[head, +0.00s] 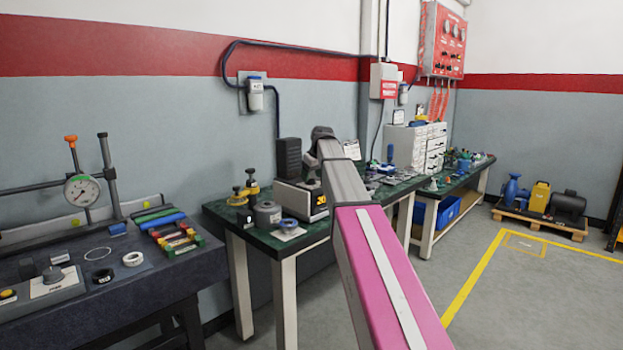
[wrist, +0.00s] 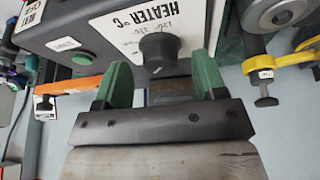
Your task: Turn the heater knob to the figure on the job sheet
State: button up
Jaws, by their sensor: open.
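The heater knob (wrist: 158,50) is a dark round knob on a white plate marked "HEATER °C" (wrist: 128,22) in the wrist view. Some handwriting stands beside it, too unclear to read. A small pale mark shows on the knob's edge. My gripper (wrist: 160,72) is open. Its two green fingers stand to the left and right of the knob, with nothing held; whether they reach around it I cannot tell. I cannot make out a job sheet's figure.
In the wrist view a yellow-handled fitting (wrist: 265,65) lies close to the right and an orange bar (wrist: 75,86) to the left. In the head view brass-topped valves (head: 240,194) and a grey cylinder (head: 267,213) crowd the box's left.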

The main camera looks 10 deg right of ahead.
jog(key=shift+w+a+f, duration=0.1)
jog(key=shift+w+f, duration=0.15)
jog(key=shift+f, duration=0.4)
jog(key=c, duration=0.9)
